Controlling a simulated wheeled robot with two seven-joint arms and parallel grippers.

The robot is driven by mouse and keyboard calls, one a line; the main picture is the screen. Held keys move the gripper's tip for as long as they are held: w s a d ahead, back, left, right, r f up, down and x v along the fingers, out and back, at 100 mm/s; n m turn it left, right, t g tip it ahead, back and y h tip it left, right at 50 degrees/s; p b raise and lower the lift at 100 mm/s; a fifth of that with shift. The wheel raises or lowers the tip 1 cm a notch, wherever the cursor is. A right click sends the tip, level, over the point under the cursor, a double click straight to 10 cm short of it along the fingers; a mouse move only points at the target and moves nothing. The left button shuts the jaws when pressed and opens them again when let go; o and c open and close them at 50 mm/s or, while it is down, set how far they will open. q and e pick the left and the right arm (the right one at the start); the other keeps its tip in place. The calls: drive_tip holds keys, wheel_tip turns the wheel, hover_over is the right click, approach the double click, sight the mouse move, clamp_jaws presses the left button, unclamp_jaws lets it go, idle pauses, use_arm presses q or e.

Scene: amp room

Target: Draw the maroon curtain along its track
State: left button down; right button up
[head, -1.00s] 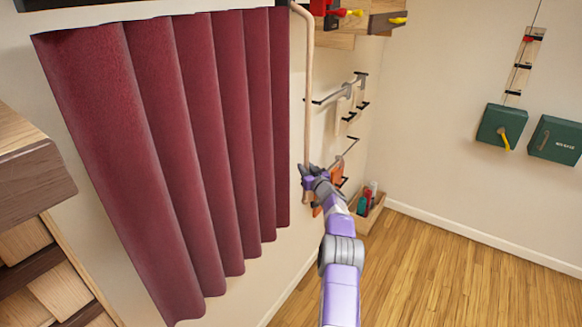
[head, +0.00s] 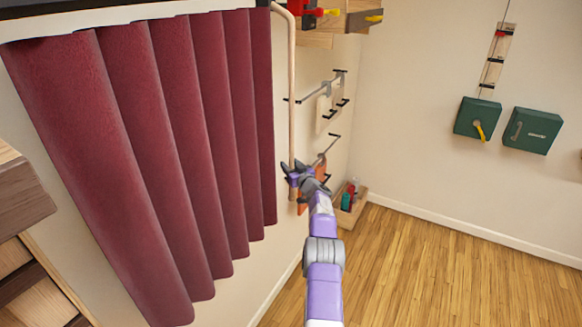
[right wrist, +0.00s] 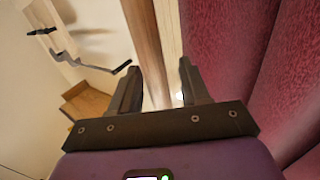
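The maroon curtain (head: 175,150) hangs in folds from a pale track (head: 120,24) at the top left of the head view. It also fills the right side of the right wrist view (right wrist: 285,70). A long wooden rod (head: 291,100) hangs down at the curtain's right edge. My right gripper (head: 294,176) is at the rod's lower part, beside the curtain. In the right wrist view the fingers of this gripper (right wrist: 158,80) are apart, and the rod (right wrist: 146,45) runs between them, nearer the left finger. My left gripper is not in view.
Wall rails with dark hooks (head: 330,92) and a low wooden box with bottles (head: 350,205) lie beyond the gripper. A wooden shelf unit (head: 25,200) stands at the left. Green boxes (head: 532,131) hang on the far wall. The wooden floor (head: 430,270) at right is clear.

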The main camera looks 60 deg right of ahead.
drive_tip(key=shift+s+f, duration=0.1)
drive_tip(key=shift+s, duration=0.1)
drive_tip(key=shift+s, duration=0.15)
drive_tip(key=b+v, duration=0.3)
drive_tip(key=v, duration=0.4)
idle(0.4)
drive_tip(key=shift+a, duration=0.15)
